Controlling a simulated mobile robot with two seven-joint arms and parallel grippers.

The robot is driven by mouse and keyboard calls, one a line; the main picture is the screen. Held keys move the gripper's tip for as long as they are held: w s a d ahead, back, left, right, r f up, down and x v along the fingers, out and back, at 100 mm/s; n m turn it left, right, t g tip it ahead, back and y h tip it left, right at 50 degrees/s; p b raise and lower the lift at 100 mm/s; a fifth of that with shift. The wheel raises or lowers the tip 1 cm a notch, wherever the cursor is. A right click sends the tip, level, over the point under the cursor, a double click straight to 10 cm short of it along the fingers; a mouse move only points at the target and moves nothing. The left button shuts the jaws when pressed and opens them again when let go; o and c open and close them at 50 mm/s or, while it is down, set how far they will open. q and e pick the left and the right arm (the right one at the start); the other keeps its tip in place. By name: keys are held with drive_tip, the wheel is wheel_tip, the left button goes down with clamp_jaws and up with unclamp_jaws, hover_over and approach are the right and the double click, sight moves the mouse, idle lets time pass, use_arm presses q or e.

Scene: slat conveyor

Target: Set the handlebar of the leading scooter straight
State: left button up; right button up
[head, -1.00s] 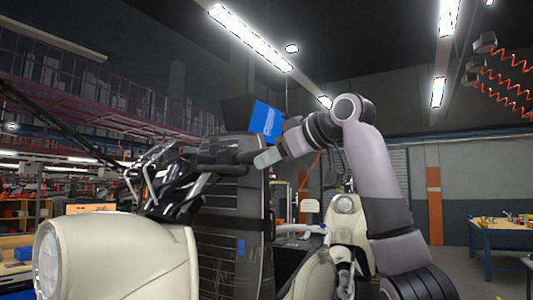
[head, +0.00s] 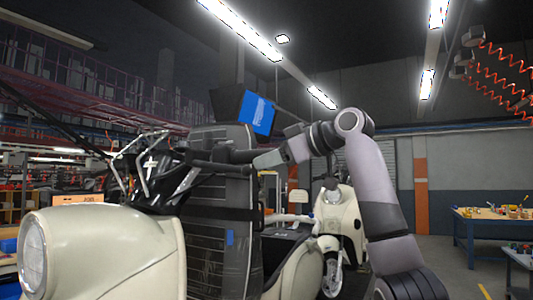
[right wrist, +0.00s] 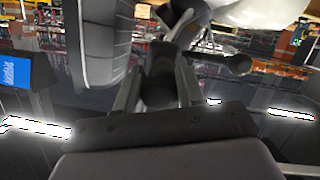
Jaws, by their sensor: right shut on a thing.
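The leading scooter (head: 110,255) is cream, with a round headlamp (head: 33,255) at the lower left of the head view. Its dark handlebar (head: 165,170) stands above the body, with bare metal parts at its left. The black handlebar end nearest my arm (head: 232,157) reaches right to my right gripper (head: 268,159). In the right wrist view the gripper's fingers (right wrist: 158,92) stand on either side of a black grip (right wrist: 160,75), shut on it. The handlebar's other end (right wrist: 236,64) points right there. My left gripper is not in view.
A second cream scooter (head: 345,222) stands behind at the right, partly hidden by my arm. A dark ribbed panel (head: 215,225) with a blue screen (head: 257,114) above stands close behind the handlebar. Blue workbenches (head: 490,225) are at the far right.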

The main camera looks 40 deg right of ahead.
drive_tip(key=shift+w+d+f, duration=0.1)
drive_tip(key=shift+d+f, duration=0.1)
drive_tip(key=shift+f, duration=0.05)
drive_tip(key=shift+w+d+f, duration=0.1)
drive_tip(key=shift+d+f, duration=0.1)
drive_tip(key=shift+d, duration=0.15)
drive_tip(key=o, duration=0.8)
drive_tip(key=shift+d, duration=0.1)
drive_tip(key=o, duration=0.4)
drive_tip(key=shift+d+f, duration=0.1)
drive_tip(key=shift+d, duration=0.05)
drive_tip(key=shift+c, duration=0.2)
drive_tip(key=shift+a+r, duration=0.2)
drive_tip(key=b+v, duration=0.1)
drive_tip(key=v, duration=0.6)
drive_tip(key=shift+d, duration=0.15)
drive_tip(key=shift+f, duration=0.1)
